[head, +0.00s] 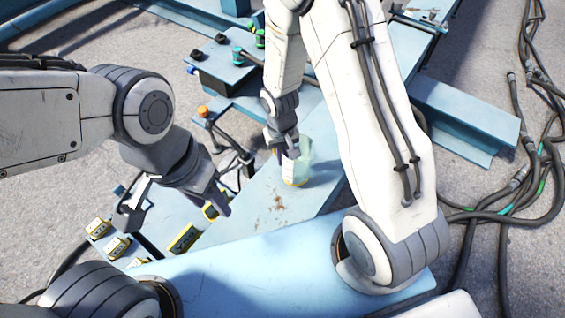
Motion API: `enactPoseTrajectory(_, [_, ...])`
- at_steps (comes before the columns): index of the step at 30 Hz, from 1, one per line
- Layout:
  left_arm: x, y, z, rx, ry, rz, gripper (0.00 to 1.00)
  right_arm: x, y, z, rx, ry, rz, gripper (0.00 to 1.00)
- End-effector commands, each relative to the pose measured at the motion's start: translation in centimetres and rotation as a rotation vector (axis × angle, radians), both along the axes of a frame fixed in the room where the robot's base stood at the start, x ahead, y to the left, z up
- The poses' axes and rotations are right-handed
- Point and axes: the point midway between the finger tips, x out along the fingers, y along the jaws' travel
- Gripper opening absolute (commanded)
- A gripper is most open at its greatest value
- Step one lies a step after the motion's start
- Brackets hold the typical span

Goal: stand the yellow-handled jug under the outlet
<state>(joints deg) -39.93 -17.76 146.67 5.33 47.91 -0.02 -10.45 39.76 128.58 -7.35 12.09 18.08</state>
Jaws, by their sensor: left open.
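A translucent pale-green jug (305,158) with a yellow and white band near its base stands on the blue bench (260,235), left of my large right arm link. My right gripper (291,150) is pointed down at the jug's left side and overlaps it in the picture. Its fingers are partly lost against the jug, so I cannot tell whether they grip it. The jug's handle cannot be made out clearly. My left gripper (174,211) is open and empty, left of the jug above the yellow blocks. I cannot identify the outlet with certainty.
Several yellow-and-black blocks (184,239) lie at lower left. A post with an orange knob (203,111) and black fittings (243,160) stand left of the jug. Teal and green fittings (238,56) are at the back. Black hoses (510,200) lie on the floor at right.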

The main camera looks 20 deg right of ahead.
Motion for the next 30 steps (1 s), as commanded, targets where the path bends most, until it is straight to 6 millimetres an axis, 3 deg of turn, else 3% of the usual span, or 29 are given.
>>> enactPoseTrajectory(4, [0.0, 0.0, -0.9, 0.000, 0.000, 0.000, 0.50, 0.0, 0.0, -2.5, 0.000, 0.002, 0.001, 0.00])
enactPoseTrajectory(16, [0.0, 0.0, -1.2, 0.000, 0.000, 0.000, 0.50, 0.0, 0.1, -3.1, 0.000, 0.001, 0.000, 0.00])
enactPoseTrajectory(18, [0.0, 0.0, -1.1, 0.000, 0.000, 0.000, 0.50, 0.0, 0.1, -2.9, 0.000, 0.001, 0.000, 0.31])
enactPoseTrajectory(19, [0.0, 0.0, -1.1, 0.000, 0.000, 0.000, 0.50, 0.0, 0.1, -2.9, 0.000, 0.001, 0.000, 0.35])
enactPoseTrajectory(30, [0.0, 0.0, -0.6, 0.000, 0.000, 0.000, 0.50, 0.0, 0.1, -2.4, 0.000, 0.000, 0.000, 0.35])
